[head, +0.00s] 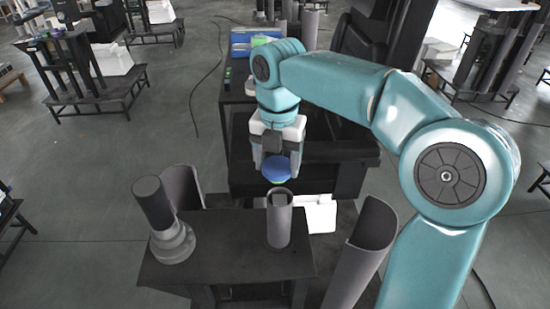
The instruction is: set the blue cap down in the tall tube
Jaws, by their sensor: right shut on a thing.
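The blue cap (276,169) is held between the fingers of my right gripper (276,160), which is shut on it and points down. The cap is just above the tall tube (279,226), a grey upright cylinder with an open top. From this angle the cap lies slightly behind the tube's rim, and a gap shows between them. The tube stands on a dark table (222,245). My left gripper is not in view.
A dark grey cylinder on a round stepped base (172,240) stands on the table's left. Curved grey shells (362,250) rise beside and behind the table. A white box (318,213) sits behind the tube. A dark bench with blue bins (241,42) stands farther back.

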